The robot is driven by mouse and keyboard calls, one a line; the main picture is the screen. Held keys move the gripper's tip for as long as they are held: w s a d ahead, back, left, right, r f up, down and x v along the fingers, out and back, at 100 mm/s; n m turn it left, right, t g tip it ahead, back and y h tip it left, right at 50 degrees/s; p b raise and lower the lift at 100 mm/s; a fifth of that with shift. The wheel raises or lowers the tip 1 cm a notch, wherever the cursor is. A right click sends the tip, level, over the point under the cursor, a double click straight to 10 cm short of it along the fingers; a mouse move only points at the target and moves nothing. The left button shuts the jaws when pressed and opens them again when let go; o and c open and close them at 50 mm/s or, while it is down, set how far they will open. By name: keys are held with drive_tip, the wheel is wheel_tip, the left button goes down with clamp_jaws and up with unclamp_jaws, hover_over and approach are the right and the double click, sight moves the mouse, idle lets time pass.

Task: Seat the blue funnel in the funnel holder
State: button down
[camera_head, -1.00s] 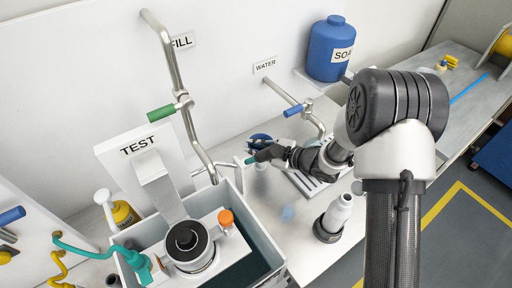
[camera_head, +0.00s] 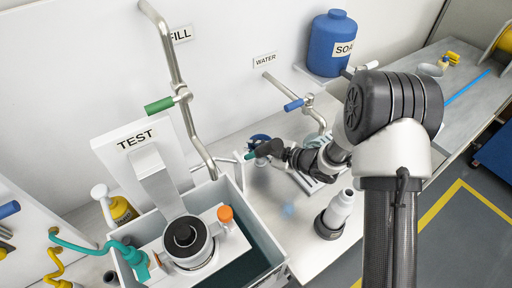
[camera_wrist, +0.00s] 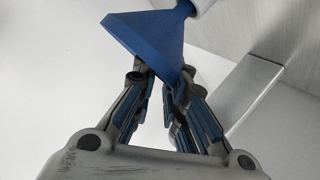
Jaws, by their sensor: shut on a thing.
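The blue funnel (camera_wrist: 150,35) fills the top of the wrist view, tilted, with its wide rim toward my gripper (camera_wrist: 165,80). My gripper's fingers are closed on the rim. The funnel's narrow end points up right and meets a pale rounded part (camera_wrist: 202,6) at the frame's top edge; I cannot tell whether it is inside it. In the head view, my gripper (camera_head: 262,150) is at the back of the bench, below the WATER tap, with a small blue part of the funnel (camera_head: 258,138) showing behind it. I cannot clearly make out the funnel holder.
A thin metal rod stand (camera_head: 228,160) is left of my gripper. A grey tank (camera_head: 250,215) with the TEST press stands front left. The WATER pipe (camera_head: 310,105) with a blue handle is close above. A blue SOAP container (camera_head: 330,48) is behind.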

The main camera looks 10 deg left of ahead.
drive_tip(key=shift+f, duration=0.55)
drive_tip(key=c, duration=1.5)
unclamp_jaws()
drive_tip(key=shift+c, duration=0.2)
drive_tip(key=v, duration=0.8)
